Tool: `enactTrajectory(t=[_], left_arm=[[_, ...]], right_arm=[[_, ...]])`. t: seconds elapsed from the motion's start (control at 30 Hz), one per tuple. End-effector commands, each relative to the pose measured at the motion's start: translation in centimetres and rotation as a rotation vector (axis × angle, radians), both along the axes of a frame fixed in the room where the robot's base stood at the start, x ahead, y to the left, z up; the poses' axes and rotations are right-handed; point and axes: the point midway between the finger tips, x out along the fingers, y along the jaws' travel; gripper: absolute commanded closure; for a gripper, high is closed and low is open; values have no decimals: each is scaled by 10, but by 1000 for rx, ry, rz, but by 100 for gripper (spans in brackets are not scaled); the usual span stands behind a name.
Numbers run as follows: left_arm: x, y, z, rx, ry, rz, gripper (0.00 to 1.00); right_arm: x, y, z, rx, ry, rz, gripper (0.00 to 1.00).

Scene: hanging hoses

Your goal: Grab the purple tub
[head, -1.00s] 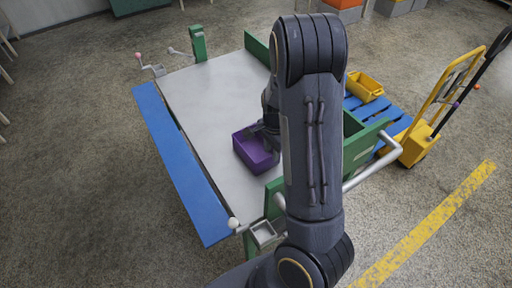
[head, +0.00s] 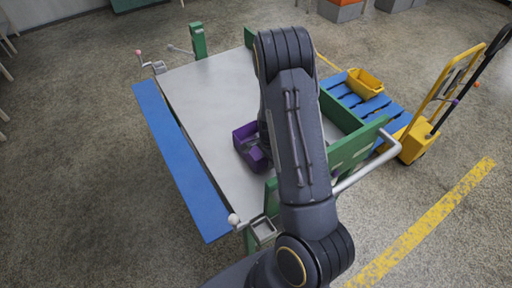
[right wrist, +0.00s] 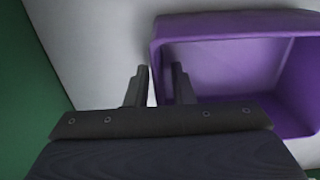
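The purple tub (head: 244,143) stands on the grey tabletop in the head view, partly hidden behind my right arm. In the right wrist view the tub (right wrist: 230,70) fills the right half, with its open inside facing the camera. My right gripper (right wrist: 159,80) is open there. One finger is outside the tub's left wall and the other is on the inner side, with the wall's edge between them. A narrow light gap shows beside the outer finger. In the head view my arm hides most of the right gripper. My left gripper is not in view.
The table (head: 205,110) has a blue strip (head: 180,160) along its left side and green end pieces (head: 355,145). A yellow bin (head: 365,83) sits on a blue pallet (head: 385,103) at right, beside a yellow hand truck (head: 415,140). The tabletop left of the tub is clear.

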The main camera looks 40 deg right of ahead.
Motion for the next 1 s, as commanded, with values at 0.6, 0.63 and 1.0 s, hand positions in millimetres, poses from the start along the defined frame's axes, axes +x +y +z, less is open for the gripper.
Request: enactTrajectory(t=[0.6, 0.63, 1.0], left_arm=[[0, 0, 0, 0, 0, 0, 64], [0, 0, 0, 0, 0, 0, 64], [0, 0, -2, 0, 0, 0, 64]], right_arm=[[0, 0, 5, -1, -2, 1, 100], [1, 0, 8, -1, -3, 1, 100], [1, 0, 78, 0, -6, 1, 100]])
